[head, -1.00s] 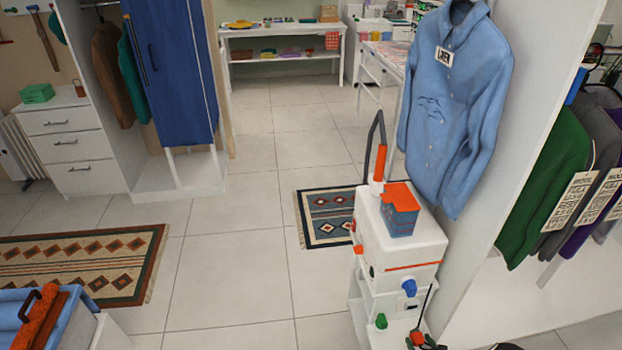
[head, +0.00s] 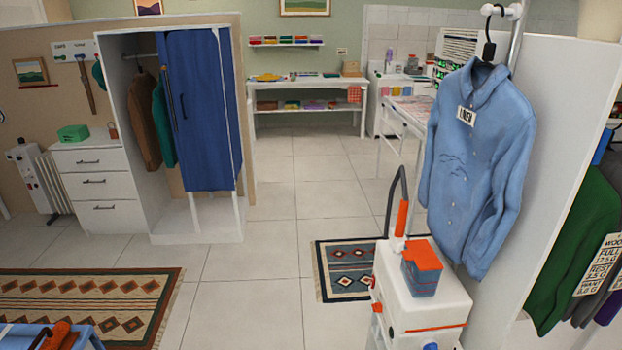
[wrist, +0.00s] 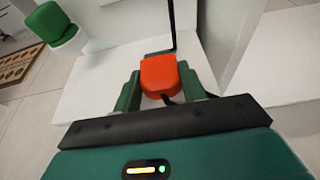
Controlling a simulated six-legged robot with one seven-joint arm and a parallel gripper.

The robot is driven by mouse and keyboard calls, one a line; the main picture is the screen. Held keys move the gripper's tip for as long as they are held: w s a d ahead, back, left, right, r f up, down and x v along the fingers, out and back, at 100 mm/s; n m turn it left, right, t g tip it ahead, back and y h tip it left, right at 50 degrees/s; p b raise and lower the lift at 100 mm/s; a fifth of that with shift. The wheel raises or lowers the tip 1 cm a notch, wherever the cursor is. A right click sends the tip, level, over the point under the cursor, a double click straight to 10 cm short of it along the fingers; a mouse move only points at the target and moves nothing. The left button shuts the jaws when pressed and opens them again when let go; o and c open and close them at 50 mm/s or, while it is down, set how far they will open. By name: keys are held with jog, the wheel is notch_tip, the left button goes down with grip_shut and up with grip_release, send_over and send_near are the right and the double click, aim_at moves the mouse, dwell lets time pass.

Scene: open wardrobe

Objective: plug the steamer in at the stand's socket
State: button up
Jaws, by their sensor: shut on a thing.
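My gripper (wrist: 160,82) shows in the wrist view, its green fingers shut on an orange plug (wrist: 160,71). A dark cord shows just below the plug. The plug is over or in front of a white surface (wrist: 112,100); I cannot tell whether it touches it. The white steamer (head: 400,295) stands at the lower right of the head view, with an orange-lidded blue tank (head: 422,280) on top and an orange handle (head: 402,216) with a grey hose. The head view cuts off the stand below it. I cannot make out the socket in either current view.
A thin black upright (wrist: 172,25) rises behind the plug, and a green round-topped part (wrist: 55,25) is at upper left. A blue shirt (head: 472,170) hangs close to the steamer, against a white panel (head: 570,130).

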jog(key=shift+s, duration=1.95)
